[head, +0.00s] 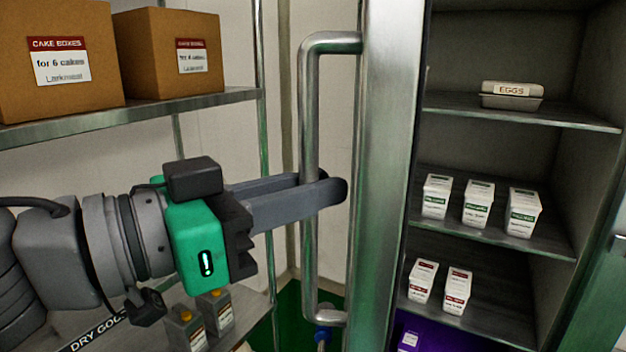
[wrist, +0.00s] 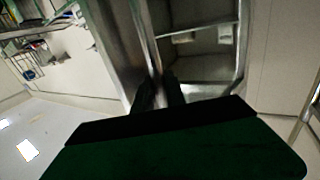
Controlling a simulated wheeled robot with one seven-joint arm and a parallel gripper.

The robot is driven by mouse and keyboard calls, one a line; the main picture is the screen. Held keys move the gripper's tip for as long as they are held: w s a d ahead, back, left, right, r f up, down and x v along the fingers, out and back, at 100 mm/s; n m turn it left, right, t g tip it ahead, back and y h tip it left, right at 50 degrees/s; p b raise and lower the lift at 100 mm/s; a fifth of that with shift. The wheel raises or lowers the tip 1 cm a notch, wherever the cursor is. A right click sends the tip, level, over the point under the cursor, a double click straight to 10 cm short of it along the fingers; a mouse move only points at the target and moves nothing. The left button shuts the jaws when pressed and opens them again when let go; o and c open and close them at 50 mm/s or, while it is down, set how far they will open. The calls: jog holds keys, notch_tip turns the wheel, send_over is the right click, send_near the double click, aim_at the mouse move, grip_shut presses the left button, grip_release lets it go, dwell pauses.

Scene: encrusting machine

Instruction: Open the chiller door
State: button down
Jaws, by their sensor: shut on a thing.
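The chiller door (head: 383,150) stands open, seen nearly edge-on in the head view, with the lit shelves inside showing to its right. Its long vertical metal handle (head: 309,110) is on the door's left side. My gripper (head: 325,190) reaches in from the left with its two dark fingers closed around the middle of the handle. In the wrist view, the dark fingers (wrist: 158,92) point toward the metal door edge and the shelves; the grip itself is hard to make out there.
At left, a metal rack (head: 140,112) holds cardboard boxes (head: 168,52) close to my arm. Small bottles (head: 216,310) stand below my gripper.

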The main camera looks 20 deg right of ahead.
jog(key=c, duration=1.4)
grip_release()
jog(key=shift+f, duration=0.1)
jog(key=shift+o, duration=0.2)
